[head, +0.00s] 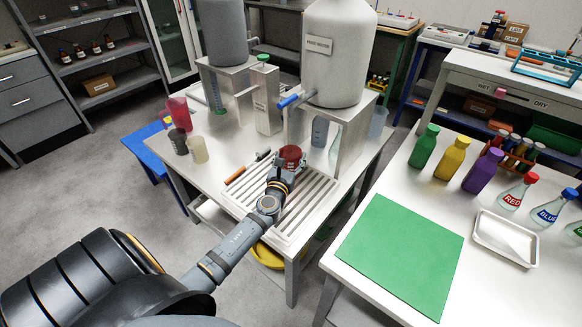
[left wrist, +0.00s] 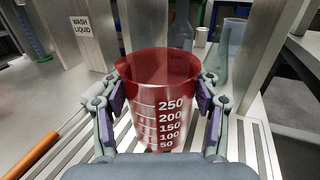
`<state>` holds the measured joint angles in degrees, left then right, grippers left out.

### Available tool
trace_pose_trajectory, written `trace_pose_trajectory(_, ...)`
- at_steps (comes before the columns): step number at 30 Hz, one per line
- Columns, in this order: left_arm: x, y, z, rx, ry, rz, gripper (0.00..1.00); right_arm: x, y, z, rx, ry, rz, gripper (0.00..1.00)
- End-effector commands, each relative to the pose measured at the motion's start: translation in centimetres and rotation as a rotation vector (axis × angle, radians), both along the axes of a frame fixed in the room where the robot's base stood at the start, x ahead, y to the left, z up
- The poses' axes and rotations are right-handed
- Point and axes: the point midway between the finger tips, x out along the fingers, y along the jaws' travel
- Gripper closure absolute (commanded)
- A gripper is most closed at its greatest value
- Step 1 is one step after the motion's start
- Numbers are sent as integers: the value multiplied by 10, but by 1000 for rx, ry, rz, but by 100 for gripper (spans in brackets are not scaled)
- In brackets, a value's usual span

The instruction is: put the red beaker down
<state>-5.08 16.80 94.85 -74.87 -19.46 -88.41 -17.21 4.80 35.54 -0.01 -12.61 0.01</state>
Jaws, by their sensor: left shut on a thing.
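The red beaker (head: 291,154) is see-through with white volume marks and stands upright over the white slatted drain rack (head: 238,190) on the middle table. It also shows large in the left wrist view (left wrist: 158,100). My left gripper (head: 285,172) is shut on the beaker, one finger pad against each side, as the left wrist view (left wrist: 160,105) shows. The beaker's base is partly hidden, so I cannot tell whether it touches the slats. My right gripper is not in view.
A tool with an orange handle (head: 235,176) lies left of the beaker. Behind it stand a large white tank (head: 338,50) on a stand and a wash liquid post (head: 266,98). Several beakers (head: 197,149) stand at the table's left edge. A green mat (head: 402,254) lies on the right table.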

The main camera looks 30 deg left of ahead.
Motion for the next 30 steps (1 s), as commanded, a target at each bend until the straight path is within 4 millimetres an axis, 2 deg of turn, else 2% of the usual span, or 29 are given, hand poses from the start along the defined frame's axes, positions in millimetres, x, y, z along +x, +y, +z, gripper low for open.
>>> trace_pose_trajectory(1, -1, -1, -19, -2, 3, -1, 67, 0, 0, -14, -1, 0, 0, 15)
trace_pose_trajectory(3, -1, -1, -27, -2, 3, -1, 67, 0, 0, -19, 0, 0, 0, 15)
trace_pose_trajectory(16, -1, -2, -32, -3, 1, -1, 67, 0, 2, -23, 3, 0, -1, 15)
trace_pose_trajectory(17, -1, -2, -32, -3, 1, -1, 37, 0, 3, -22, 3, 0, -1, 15)
trace_pose_trajectory(21, -1, -2, -31, -3, 1, -1, 18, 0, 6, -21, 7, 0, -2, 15)
trace_pose_trajectory(22, -1, -2, -31, -3, 1, -1, 15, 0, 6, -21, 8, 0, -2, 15)
trace_pose_trajectory(30, -1, -2, -31, -2, 2, -1, 15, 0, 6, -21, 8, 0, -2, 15)
